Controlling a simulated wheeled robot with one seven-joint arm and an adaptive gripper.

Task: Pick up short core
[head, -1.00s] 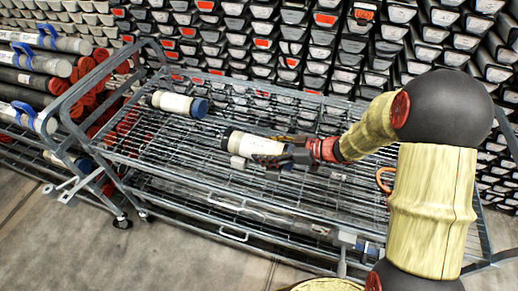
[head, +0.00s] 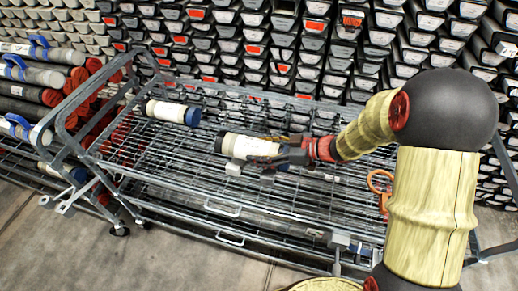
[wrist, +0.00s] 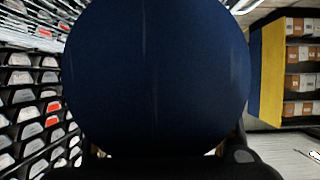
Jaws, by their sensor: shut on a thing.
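A short white core (head: 242,146) with a dark left end lies lengthwise at the middle of the cart's top wire shelf in the head view. My gripper (head: 272,153) is shut on its right end, coming from the right. I cannot tell whether this core touches the shelf or is just above it. Its dark blue round end cap (wrist: 155,75) fills most of the wrist view and hides the rest of the core. A second short white core (head: 166,111) with a blue cap lies apart from it, farther left on the shelf.
The grey wire cart (head: 224,211) has a raised handle frame at its left end. Stacked long cores (head: 38,95) with red ends are at the far left. A wall of stacked core trays (head: 270,50) stands close behind the cart. The shelf's front strip is bare.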

